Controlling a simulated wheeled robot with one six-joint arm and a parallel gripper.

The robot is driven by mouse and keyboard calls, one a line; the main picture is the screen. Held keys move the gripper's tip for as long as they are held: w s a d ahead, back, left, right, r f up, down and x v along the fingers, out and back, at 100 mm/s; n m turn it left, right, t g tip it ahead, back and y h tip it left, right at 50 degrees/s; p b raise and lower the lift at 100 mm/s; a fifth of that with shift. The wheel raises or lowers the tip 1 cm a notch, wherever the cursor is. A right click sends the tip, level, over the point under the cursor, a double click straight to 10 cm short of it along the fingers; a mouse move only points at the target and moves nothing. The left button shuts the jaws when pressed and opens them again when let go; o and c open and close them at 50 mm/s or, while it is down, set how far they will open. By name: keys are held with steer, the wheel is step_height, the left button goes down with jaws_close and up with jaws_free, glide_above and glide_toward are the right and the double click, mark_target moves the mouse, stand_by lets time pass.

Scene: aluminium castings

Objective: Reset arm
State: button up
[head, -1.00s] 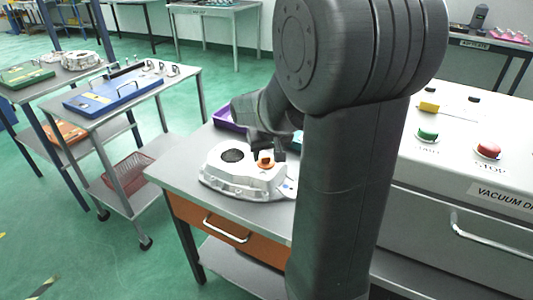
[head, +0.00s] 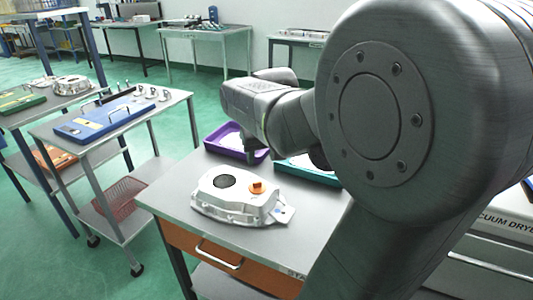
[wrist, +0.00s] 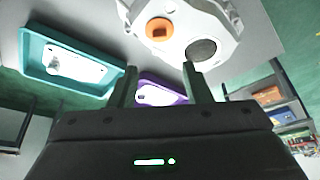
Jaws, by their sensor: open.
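My gripper (wrist: 159,85) is open in the wrist view, with its two fingers apart and nothing between them.
A purple tray (head: 213,145) and a teal tray (head: 287,173) stand at the back of the table (head: 172,199). A cart with a blue board (head: 100,122) stands to the left. A white machine labelled as a vacuum dryer is mostly behind my arm.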

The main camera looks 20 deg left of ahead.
mark_target(257, 182)
steer(key=b+x, duration=0.1)
steer(key=x, duration=0.5)
steer(key=b+x, duration=0.1)
steer(key=x, duration=0.6)
steer(key=shift+s+d+f, duration=0.1)
steer(key=shift+s+d, duration=0.05)
steer(key=shift+s, duration=0.1)
steer(key=shift+r+p, duration=0.3)
steer(key=shift+r, duration=0.2)
steer(key=shift+f, duration=0.15)
